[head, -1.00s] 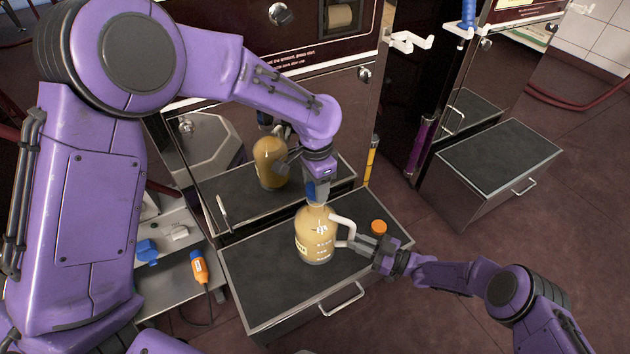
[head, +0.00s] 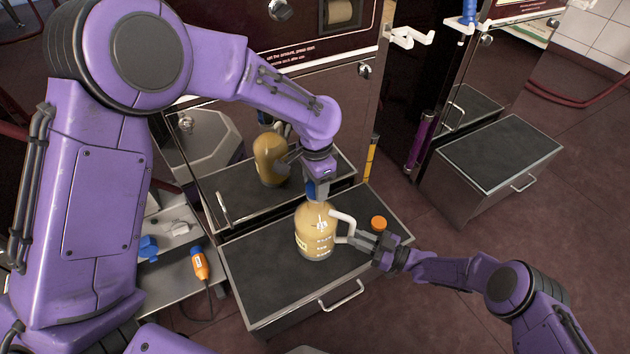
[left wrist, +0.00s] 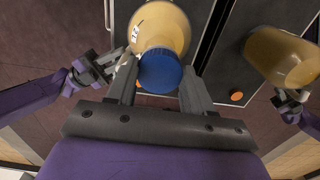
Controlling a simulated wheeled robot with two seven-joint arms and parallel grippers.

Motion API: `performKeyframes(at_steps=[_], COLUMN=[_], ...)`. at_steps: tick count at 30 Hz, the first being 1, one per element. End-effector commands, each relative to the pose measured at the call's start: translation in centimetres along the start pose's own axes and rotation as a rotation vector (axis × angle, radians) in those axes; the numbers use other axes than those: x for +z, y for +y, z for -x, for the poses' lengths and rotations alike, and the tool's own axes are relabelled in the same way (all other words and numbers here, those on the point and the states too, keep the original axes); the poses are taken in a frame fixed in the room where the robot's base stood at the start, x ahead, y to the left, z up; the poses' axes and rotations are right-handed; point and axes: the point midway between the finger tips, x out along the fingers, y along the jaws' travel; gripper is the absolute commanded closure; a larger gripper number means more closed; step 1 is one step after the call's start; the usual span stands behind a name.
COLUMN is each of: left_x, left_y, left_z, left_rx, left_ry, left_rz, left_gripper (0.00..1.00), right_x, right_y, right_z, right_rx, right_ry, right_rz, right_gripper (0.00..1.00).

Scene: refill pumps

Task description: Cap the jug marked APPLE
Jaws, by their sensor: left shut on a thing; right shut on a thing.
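A jug (head: 315,240) filled with a tan liquid stands upright on the dark top of the drawer unit. Its white label marks are too small to read. My left gripper (head: 318,190) points down at the jug's mouth, shut on a blue cap (left wrist: 160,71). In the left wrist view the cap sits over the jug's neck, in line with the jug (left wrist: 162,27); whether it is seated cannot be told. My right gripper (head: 357,240) is shut on the jug's white handle (head: 344,220) from the right side.
An orange cap (head: 379,223) lies on the drawer unit's top (head: 265,280), right of the jug. The polished panel behind mirrors the jug and gripper. A blue-and-orange tool (head: 200,264) and a blue item (head: 148,247) lie on the left shelf.

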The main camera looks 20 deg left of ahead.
Motion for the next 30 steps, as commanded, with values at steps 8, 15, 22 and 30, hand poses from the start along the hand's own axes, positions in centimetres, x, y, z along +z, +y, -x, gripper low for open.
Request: performKeyframes(at_steps=[8, 15, 22, 30], left_x=[-0.04, -0.22, -0.38, -0.47], left_y=[-0.14, -0.28, -0.27, 0.66], left_z=[-0.04, -0.09, -0.15, -0.70], left_rx=[0.005, 0.001, -0.001, -0.004], left_ry=[0.006, 0.007, 0.006, -0.034], left_rz=[-0.649, -1.598, -2.459, 2.845], left_gripper=[0.76, 0.76, 0.76, 0.76], right_x=[-0.02, -0.02, -0.02, 0.02], right_y=[0.15, 0.16, 0.16, 0.15], right_z=[0.10, 0.10, 0.10, 0.10], right_rx=[0.003, 0.003, 0.003, 0.003], right_ry=[-0.001, -0.001, -0.001, -0.001], right_rz=[0.002, 0.002, 0.002, 0.002], right_gripper=[1.00, 1.00, 1.00, 1.00])
